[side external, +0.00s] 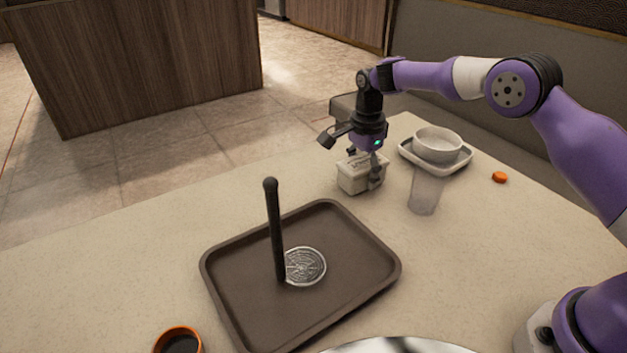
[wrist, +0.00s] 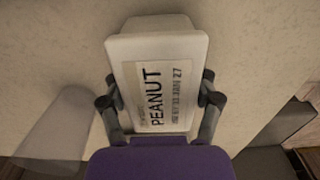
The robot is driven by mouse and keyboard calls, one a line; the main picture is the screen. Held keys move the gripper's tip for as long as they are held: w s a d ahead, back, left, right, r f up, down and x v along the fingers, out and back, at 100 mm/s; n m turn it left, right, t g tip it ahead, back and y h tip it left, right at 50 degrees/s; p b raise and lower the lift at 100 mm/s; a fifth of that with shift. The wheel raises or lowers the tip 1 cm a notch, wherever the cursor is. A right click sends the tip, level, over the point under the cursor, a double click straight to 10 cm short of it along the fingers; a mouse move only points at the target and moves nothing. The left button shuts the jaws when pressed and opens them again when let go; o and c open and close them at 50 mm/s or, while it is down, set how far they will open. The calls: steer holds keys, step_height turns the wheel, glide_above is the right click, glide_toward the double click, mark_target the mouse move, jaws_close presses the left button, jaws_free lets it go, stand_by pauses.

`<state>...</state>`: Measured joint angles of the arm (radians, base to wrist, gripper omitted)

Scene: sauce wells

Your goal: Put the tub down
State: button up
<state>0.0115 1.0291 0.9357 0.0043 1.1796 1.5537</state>
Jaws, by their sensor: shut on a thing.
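The tub is a small white box with a lid and a label reading "PEANUT". In the side external view the tub (side external: 355,178) is beyond the brown tray, at the far side of the table. It also fills the middle of the wrist view (wrist: 157,45). My gripper (side external: 364,172) is over the tub with a finger on either side. In the wrist view the fingers of my gripper (wrist: 160,105) press on both long sides of the tub. The tub is at or very near the tabletop; I cannot tell whether its base touches.
A translucent cup (side external: 425,192) stands just right of the tub. Behind it, a white bowl (side external: 438,143) sits on a square dish (side external: 405,150). A brown tray (side external: 225,290) holds a metal disc (side external: 305,266) and dark upright rod (side external: 275,230). An orange cap (side external: 500,177) and orange-rimmed cup (side external: 180,341) are apart.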

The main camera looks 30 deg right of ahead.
mark_target(363, 161)
steer(key=shift+f, duration=0.15)
steer(key=o, duration=1.4)
step_height(363, 161, up, 12)
steer(key=s+r+n+t, duration=0.3)
steer(key=s+r+n, duration=0.6)
steer(key=s+r, duration=0.15)
steer(key=s+f+n+t, duration=0.1)
steer(key=s+f+n, duration=0.2)
steer(key=s, duration=0.4)
steer(key=s+f+n+t, duration=0.1)
steer(key=s+f+n, duration=0.1)
steer(key=s+n, duration=0.4)
steer(key=shift+s+a+f+t, duration=0.3)
steer(key=shift+s+f, duration=0.1)
steer(key=shift+s, duration=0.2)
